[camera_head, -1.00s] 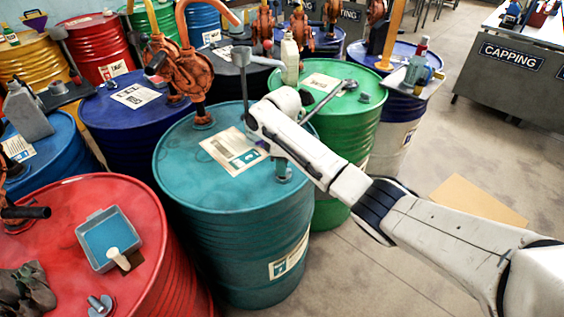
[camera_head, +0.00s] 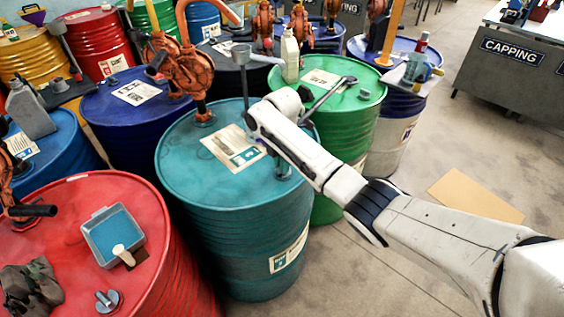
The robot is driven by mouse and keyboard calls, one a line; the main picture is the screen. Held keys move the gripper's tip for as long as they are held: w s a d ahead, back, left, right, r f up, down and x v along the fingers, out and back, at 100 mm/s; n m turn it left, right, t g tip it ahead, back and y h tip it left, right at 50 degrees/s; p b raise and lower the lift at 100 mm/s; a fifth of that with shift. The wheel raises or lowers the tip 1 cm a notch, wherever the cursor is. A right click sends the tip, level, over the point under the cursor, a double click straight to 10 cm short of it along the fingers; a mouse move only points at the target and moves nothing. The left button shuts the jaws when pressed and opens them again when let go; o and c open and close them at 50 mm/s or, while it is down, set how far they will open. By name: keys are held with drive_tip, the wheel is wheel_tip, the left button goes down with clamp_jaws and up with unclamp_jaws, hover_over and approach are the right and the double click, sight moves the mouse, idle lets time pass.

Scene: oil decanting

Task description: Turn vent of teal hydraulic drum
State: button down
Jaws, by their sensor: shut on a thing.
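The teal drum (camera_head: 226,262) stands upright in the middle of the view, with a white label (camera_head: 233,147) and an orange pump on its lid. Its vent (camera_head: 283,173) is a small fitting near the right edge of the lid, partly covered by my white arm. My gripper (camera_head: 281,160) is down at the vent, shut on it. My arm link hides most of the fingers and the top of the vent.
A red drum (camera_head: 60,225) at the front left bears a tray (camera_head: 112,237) and a dark cloth. A green drum (camera_head: 345,125) with a long-handled tool stands close behind my arm. Blue drums stand behind. The floor at the right is open, with flat cardboard (camera_head: 475,195).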

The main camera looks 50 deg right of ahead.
drive_tip(key=shift+n, duration=0.6)
drive_tip(key=c, duration=1.1)
unclamp_jaws()
wheel_tip(320, 180, up, 11)
drive_tip(key=shift+f, duration=0.1)
drive_tip(key=shift+a, duration=0.1)
